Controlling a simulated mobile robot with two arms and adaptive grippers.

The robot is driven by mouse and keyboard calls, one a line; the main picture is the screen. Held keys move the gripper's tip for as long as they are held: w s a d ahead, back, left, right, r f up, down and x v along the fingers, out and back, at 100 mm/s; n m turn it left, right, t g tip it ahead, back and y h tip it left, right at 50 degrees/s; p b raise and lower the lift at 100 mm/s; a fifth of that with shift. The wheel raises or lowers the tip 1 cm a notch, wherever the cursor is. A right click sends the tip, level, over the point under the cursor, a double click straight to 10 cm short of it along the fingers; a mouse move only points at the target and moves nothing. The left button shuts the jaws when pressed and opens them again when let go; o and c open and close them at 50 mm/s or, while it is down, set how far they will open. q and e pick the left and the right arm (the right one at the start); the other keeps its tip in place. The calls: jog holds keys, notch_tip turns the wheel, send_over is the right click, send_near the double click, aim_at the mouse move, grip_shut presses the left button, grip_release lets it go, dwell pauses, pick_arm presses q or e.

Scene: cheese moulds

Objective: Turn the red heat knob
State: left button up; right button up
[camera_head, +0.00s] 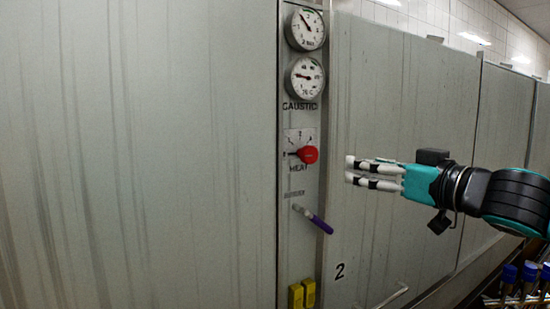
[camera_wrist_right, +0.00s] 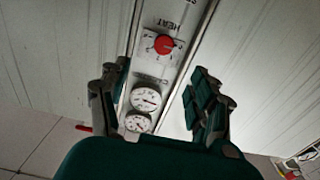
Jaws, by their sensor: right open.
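The red heat knob (camera_head: 308,154) sits on a narrow control panel (camera_head: 300,235), below two round gauges and beside a small dial plate, with the word HEAT under it. It also shows in the right wrist view (camera_wrist_right: 163,44), beyond and between the fingers. My right gripper (camera_head: 350,170) points left at roughly the knob's height, to the right of the panel in the picture. It is open and empty, apart from the knob. In the right wrist view its fingers (camera_wrist_right: 155,100) stand wide apart. My left gripper is not in view.
Two gauges (camera_head: 305,29) (camera_head: 305,78) are above the knob. A purple-handled lever (camera_head: 319,224) sticks out below it, and yellow parts (camera_head: 302,294) are at the panel's foot. Large grey panels (camera_head: 150,150) flank it. Blue-topped items (camera_head: 528,272) stand at the lower right.

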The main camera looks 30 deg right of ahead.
aim_at(312, 156)
jog(key=w+p, duration=0.3)
jog(key=w, duration=0.2)
jog(key=w+a+p, duration=0.1)
jog(key=w+p, duration=0.2)
jog(key=w, duration=0.2)
jog(key=w+a+p, duration=0.1)
jog(key=w+p, duration=0.3)
jog(key=w, duration=0.1)
jog(key=shift+w+a+r, duration=0.1)
jog(key=shift+w+r, duration=0.05)
jog(key=shift+w, duration=0.5)
jog(key=shift+f, duration=0.2)
jog(key=c, duration=1.2)
